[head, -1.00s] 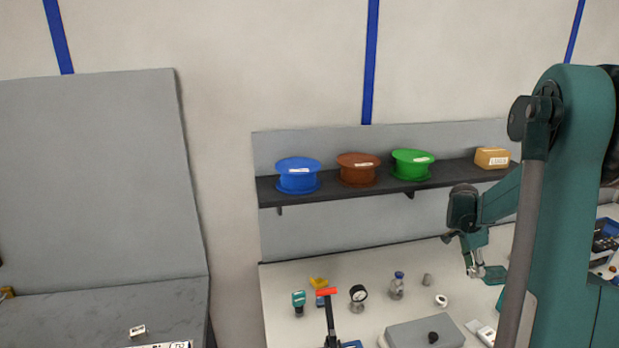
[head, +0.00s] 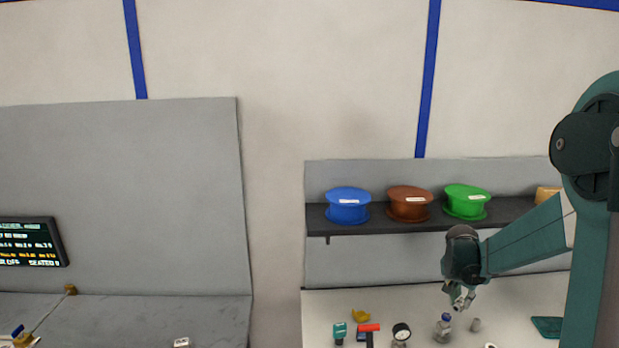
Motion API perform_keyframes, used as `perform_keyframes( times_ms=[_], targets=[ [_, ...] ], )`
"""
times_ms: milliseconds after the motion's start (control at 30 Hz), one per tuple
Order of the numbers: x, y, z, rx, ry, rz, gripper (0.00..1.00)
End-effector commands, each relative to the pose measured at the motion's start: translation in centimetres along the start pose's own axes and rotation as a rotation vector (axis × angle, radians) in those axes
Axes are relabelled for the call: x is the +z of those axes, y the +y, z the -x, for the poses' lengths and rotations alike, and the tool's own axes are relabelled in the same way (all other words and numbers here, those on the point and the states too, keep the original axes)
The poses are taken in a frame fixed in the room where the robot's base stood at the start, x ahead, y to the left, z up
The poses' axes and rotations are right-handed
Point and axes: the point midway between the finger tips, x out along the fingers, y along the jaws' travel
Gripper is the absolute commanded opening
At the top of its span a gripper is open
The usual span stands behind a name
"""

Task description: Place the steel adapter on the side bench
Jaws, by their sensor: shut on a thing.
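My gripper (head: 460,300) points down above the white bench, to the right of the middle in the head view. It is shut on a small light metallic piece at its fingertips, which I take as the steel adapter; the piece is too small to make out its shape. The gripper is apart from the bench top and appears above the blue-capped bottle (head: 443,328). Two work surfaces show: the white bench (head: 325,308) on the right and a grey bench (head: 222,312) on the left. I cannot tell which is the side bench.
On the white bench stand a gauge (head: 401,333), a red-topped tool (head: 369,328), a teal device (head: 339,332) and a small grey cylinder (head: 475,325). A shelf (head: 380,226) holds blue, brown and green spools. The grey bench has a dark screen (head: 30,242) behind it.

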Motion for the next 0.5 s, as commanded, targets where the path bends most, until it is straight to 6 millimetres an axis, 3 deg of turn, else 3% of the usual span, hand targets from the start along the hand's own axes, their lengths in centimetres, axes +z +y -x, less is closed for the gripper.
perform_keyframes(
  times_ms=[267, 500],
  targets=[
    [5.9, -6.3, 2.0, -0.123, 0.0, 0.293, 0.04],
    [12.3, -11.2, 3.2, -0.239, 0.0, 0.571, 0.04]
  ],
)
